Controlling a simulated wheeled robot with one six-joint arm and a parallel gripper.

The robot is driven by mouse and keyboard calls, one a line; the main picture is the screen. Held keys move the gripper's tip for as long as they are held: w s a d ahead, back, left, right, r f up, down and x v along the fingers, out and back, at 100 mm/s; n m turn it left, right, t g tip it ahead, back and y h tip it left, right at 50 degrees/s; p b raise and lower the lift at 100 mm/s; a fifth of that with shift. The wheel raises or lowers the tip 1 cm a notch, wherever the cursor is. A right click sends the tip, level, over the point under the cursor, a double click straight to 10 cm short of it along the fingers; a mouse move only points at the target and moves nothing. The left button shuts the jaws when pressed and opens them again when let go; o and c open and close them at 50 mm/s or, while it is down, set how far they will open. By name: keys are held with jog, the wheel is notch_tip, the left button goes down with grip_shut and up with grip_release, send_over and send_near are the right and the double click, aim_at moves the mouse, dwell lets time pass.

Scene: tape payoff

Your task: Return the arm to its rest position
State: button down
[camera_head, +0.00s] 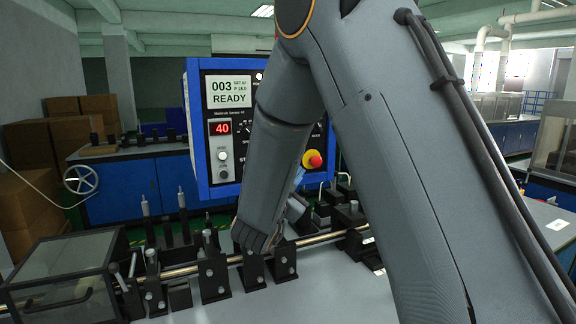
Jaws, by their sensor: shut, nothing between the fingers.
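My grey arm (400,150) fills the middle and right of the head view. Its upper part rises out of the top of the picture. A bent grey link (270,165) reaches down in front of the control panel (222,152), ending over the row of black stands on the bench.
The blue-framed panel reads "003 READY" and "40", with a red emergency knob (314,159). A metal rod (180,271) runs through several black stands. A clear-lidded box (60,280) stands at the left front. The grey bench top (330,292) is bare in front.

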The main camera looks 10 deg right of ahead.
dwell(0.3)
jog(key=s+a+f+n+g+y+b, duration=0.1)
jog(key=s+a+f+n+g+y, duration=0.15)
jog(key=f+n+y, duration=0.35)
jog(key=s+a+f+n+g+y, duration=0.1)
jog(key=s+f+n+g+y, duration=0.25)
jog(key=f, duration=0.45)
jog(key=s+d+f+n+g, duration=0.1)
jog(key=s+f+g, duration=0.1)
jog(key=s, duration=0.6)
jog(key=s+d+f+n+g+y+b, duration=0.1)
jog(key=s+f+n+g, duration=0.1)
jog(key=s, duration=0.6)
jog(key=s+d+f+n+g, duration=0.1)
jog(key=s+f+g, duration=0.3)
jog(key=s, duration=0.4)
jog(key=shift+s+d+n+g, duration=0.35)
jog(key=shift+s+d+g, duration=0.05)
jog(key=shift+d, duration=0.1)
jog(key=shift+f+y, duration=0.1)
jog(key=shift+y, duration=0.15)
